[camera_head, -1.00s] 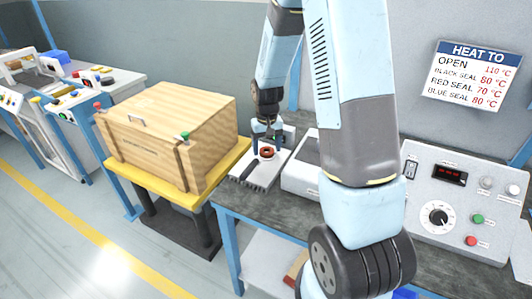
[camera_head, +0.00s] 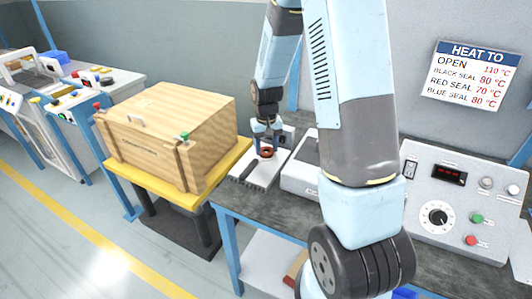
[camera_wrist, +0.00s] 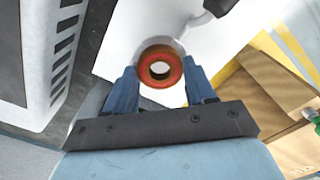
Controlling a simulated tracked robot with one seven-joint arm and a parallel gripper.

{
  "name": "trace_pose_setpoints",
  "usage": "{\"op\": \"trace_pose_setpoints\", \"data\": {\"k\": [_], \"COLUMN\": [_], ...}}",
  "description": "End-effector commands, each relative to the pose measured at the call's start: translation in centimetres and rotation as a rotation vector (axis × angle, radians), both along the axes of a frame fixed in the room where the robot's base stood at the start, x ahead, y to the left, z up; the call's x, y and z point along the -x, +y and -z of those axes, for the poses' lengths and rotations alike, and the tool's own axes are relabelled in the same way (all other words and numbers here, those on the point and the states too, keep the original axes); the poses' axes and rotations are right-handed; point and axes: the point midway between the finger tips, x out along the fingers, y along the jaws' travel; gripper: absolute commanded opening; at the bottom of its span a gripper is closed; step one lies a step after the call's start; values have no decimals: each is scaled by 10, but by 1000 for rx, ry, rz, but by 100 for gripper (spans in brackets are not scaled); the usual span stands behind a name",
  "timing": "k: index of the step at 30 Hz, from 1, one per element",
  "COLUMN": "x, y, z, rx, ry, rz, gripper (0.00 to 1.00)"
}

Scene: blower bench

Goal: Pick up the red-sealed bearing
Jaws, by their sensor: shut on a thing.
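The red-sealed bearing (camera_wrist: 160,67) is a ring with a red face and a brown outer rim. In the wrist view it sits between the two blue fingers of my gripper (camera_wrist: 161,86), which are shut on it. In the head view the bearing (camera_head: 266,153) shows as a small dark red ring at the fingertips of my gripper (camera_head: 267,147), over the white plate (camera_head: 262,176). I cannot tell whether the bearing touches the plate. Part of its outer rim is hidden by the fingers.
A white unit (camera_head: 300,181) stands to the right, then a control panel (camera_head: 455,202). A wooden crate (camera_head: 165,130) on a yellow-topped stand (camera_head: 215,190) is at left. A heating sign (camera_head: 473,76) hangs behind.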

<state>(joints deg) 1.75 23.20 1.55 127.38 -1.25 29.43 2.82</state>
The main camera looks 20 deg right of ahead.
Motion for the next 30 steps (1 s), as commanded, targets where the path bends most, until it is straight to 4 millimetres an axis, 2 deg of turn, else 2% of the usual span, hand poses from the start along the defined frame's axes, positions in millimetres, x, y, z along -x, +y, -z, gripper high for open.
{"op": "trace_pose_setpoints", "data": {"k": [5, 30], "x": [0, -1], "y": [0, 0], "z": [-3, -44], "rx": [0, 0], "ry": [-1, -2], "rz": [0, 0], "gripper": [25, 25]}}
